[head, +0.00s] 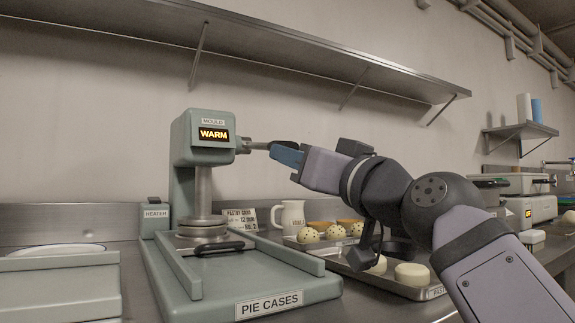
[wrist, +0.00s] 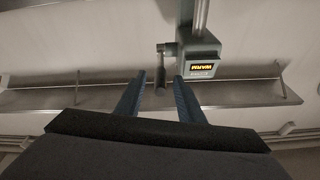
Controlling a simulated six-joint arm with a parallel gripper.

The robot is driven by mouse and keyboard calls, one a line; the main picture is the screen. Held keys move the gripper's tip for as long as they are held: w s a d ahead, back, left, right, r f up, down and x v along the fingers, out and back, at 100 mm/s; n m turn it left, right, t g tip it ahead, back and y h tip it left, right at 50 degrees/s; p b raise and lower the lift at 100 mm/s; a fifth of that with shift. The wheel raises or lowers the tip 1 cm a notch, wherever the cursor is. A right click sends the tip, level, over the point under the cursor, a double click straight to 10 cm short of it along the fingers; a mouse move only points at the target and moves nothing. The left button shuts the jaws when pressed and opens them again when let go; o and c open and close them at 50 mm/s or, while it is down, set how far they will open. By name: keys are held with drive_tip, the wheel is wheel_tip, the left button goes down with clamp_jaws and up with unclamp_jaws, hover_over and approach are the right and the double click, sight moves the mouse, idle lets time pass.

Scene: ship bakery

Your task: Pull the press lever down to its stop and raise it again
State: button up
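The green press (head: 203,140) stands at the left in the head view, its display reading WARM. Its lever (head: 258,146) sticks out roughly level from the right side of the press head. In the head view my gripper (head: 284,154) is at the lever's outer end, and its blue fingers hide that end. The wrist view, turned upside down, shows the press head (wrist: 201,55) and the lever's dark handle (wrist: 161,76) between my fingertips. My gripper (wrist: 159,78) is open there, with a gap on both sides of the handle.
The press plunger (head: 203,190) is down over the mould on the base labelled PIE CASES (head: 270,303). A tray (head: 435,291) of pastries and a white mug (head: 291,214) stand right of the press. A wall shelf (head: 300,50) runs above. A plate (head: 55,250) lies at the left.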

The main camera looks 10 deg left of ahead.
drive_tip(key=shift+v, duration=1.2)
drive_tip(key=shift+w, duration=0.1)
